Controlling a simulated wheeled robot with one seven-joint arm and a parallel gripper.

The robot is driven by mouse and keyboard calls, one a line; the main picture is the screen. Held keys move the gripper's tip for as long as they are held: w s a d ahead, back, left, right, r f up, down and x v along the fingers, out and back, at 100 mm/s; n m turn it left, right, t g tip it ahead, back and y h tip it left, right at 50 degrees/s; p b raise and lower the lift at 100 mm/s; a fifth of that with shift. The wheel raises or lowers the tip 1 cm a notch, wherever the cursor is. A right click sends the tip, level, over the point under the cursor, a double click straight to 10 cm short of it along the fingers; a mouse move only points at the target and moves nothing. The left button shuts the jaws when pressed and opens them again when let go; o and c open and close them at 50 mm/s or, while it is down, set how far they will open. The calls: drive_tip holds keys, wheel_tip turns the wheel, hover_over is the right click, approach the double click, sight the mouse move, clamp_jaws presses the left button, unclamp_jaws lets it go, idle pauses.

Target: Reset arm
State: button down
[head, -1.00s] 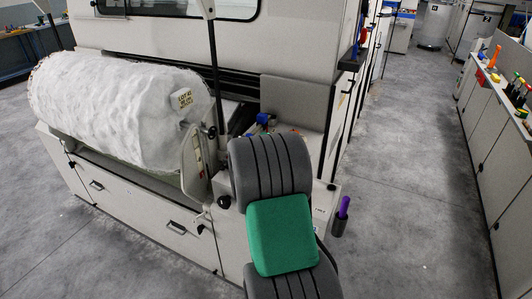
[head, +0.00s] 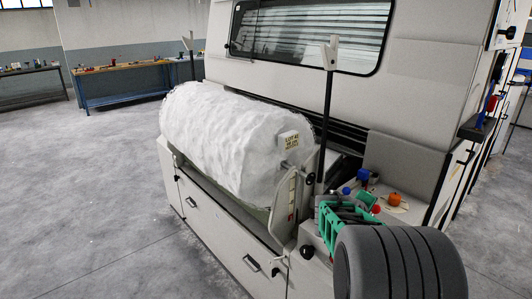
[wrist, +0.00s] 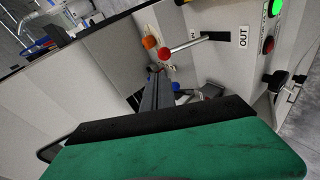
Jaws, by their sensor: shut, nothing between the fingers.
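My gripper (wrist: 157,92) shows in the wrist view as dark narrow fingers beyond a green and black part of my own arm. The fingers are shut with nothing between them. They point toward the pale machine, near a lever with a red knob (wrist: 164,51). I cannot tell whether they touch anything. In the head view my grey banded arm is at the lower right, with green and dark parts of it over the machine's near corner. The fingertips are not clear there.
A large white fibre roll (head: 225,135) with a lot label lies on the carding machine (head: 420,100). An orange knob (head: 395,199) and red and blue parts sit on the machine's corner shelf. A blue workbench (head: 125,85) stands at the back left. The floor (head: 80,200) at left is clear.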

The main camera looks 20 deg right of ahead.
drive_tip(key=s+a+f+m+g+y, duration=0.25)
drive_tip(key=s+a+f+m, duration=0.2)
drive_tip(key=f, duration=0.25)
drive_tip(key=s+a+f+m+g+y, duration=0.2)
drive_tip(key=s+a+f+m+y, duration=0.1)
drive_tip(key=s+a+f, duration=0.3)
drive_tip(key=s+a+r+g+y, duration=0.1)
drive_tip(key=s+a+y, duration=0.1)
drive_tip(key=s+a, duration=0.5)
drive_tip(key=s+a+r+g+y, duration=0.1)
drive_tip(key=s+a+y, duration=0.15)
drive_tip(key=a, duration=0.85)
drive_tip(key=w+a+r+n+t, duration=0.1)
drive_tip(key=a+r+n+t, duration=0.2)
drive_tip(key=a+r, duration=0.5)
drive_tip(key=shift+w+t, duration=0.35)
drive_tip(key=shift+w, duration=0.05)
drive_tip(key=shift+r+n, duration=0.1)
drive_tip(key=shift+n, duration=0.15)
